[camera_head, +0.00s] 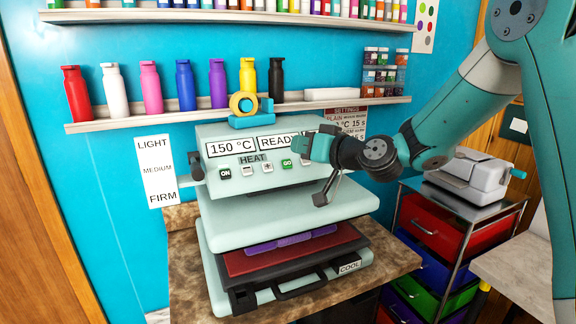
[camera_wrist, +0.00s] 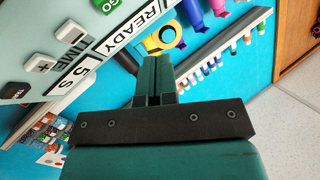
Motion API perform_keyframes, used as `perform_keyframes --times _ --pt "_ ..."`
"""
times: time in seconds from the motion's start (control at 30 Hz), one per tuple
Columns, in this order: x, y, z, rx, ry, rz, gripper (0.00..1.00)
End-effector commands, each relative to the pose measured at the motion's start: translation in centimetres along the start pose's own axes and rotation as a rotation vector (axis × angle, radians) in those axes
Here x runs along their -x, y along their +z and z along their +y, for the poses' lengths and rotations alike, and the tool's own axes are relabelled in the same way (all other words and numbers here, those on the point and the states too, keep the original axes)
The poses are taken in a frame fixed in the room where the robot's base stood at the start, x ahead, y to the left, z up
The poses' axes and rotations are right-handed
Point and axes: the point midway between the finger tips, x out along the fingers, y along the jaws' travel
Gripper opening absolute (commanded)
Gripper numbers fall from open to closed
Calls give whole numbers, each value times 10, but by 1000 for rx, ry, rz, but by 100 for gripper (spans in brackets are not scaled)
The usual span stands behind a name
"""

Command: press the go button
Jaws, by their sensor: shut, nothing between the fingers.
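The green GO button (camera_head: 286,163) is on the front panel of the pale heat press (camera_head: 310,205), right of the HEAT minus and plus buttons. In the wrist view the GO button (camera_wrist: 106,6) is at the top left, partly cut off by the frame edge. My gripper (camera_head: 304,146) is in front of the panel, just above and right of the GO button. In the wrist view my gripper (camera_wrist: 154,66) has its two teal fingers together, with nothing held. The fingertips appear apart from the button; their distance from the panel is hard to judge.
The panel's displays read 150 °C and READY. A dark lever (camera_head: 328,188) is at the press's right side. A purple piece (camera_head: 290,240) lies on the red pad below the raised upper plate.

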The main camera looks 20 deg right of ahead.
Motion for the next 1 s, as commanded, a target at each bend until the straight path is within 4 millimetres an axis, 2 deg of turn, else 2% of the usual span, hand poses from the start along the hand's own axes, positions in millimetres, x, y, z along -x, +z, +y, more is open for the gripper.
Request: perform_keyframes --times 0.2,0.4,1.0 --pt "-21 18 15 1 -2 -1 0" --pt "-32 25 23 0 -1 -1 0" --pt "-34 25 24 0 0 -1 0"
